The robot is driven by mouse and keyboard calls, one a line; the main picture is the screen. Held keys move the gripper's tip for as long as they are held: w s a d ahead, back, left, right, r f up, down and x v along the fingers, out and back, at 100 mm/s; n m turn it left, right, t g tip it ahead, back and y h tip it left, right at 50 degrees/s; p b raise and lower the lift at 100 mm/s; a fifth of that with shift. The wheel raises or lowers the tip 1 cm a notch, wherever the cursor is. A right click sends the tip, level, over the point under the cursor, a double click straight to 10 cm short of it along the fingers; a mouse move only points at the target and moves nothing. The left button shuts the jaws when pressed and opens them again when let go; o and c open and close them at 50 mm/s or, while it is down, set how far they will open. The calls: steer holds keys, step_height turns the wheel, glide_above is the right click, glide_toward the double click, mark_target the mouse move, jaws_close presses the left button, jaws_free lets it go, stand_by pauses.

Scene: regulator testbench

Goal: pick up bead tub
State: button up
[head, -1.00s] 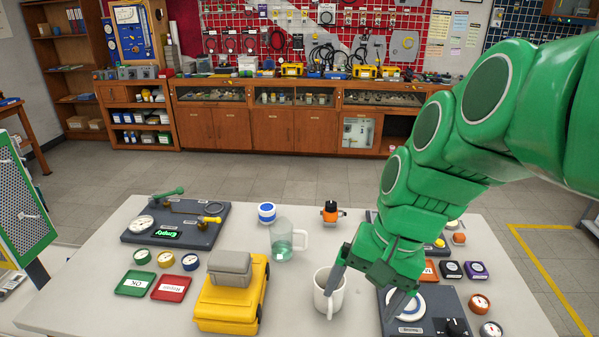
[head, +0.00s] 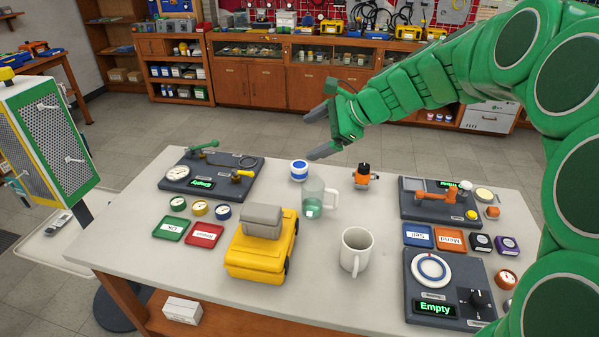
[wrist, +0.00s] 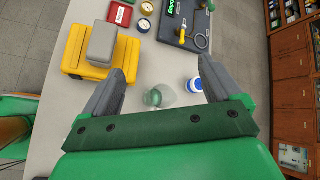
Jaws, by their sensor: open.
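A small white tub with a blue band (head: 299,170), which I take for the bead tub, stands upright near the back of the table. In the wrist view the tub (wrist: 194,86) is just inside the right finger's line of sight, partly near that finger. My gripper (head: 314,136) is open and empty, in the air above and a little right of the tub, not touching it. The wrist view shows both gripper fingers (wrist: 164,68) spread wide. A clear mug with a greenish bottom (head: 318,201) stands in front of the tub and also shows in the wrist view (wrist: 158,97).
An orange-and-black fitting (head: 363,176) stands right of the tub. A yellow case with a grey box (head: 262,245) and a white mug (head: 355,251) are nearer the front. A gauge board (head: 211,172) lies left, with control panels (head: 449,285) at right. Bare tabletop surrounds the tub.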

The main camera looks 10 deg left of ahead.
steer(key=w+a+f+m+t+y, duration=0.1)
steer(key=w+m, duration=0.1)
steer(key=w, duration=0.3)
steer(key=w+a+m+t+y, duration=0.1)
steer(key=w+a+m, duration=0.15)
steer(key=w, duration=0.25)
steer(key=m+t, duration=0.2)
steer(key=m, duration=0.4)
glide_above(304, 167)
steer(key=s+d, duration=0.3)
steer(key=d, duration=0.1)
step_height(304, 167, down, 4)
steer(key=f, duration=2)
steer(key=shift+w+d+f, duration=0.15)
steer(key=shift+w+f, duration=0.05)
steer(key=shift+w, duration=0.15)
steer(key=shift+x, duration=3.95)
steer(key=shift+w+d, duration=0.1)
steer(key=shift+w, duration=0.05)
steer(key=c, duration=1.1)
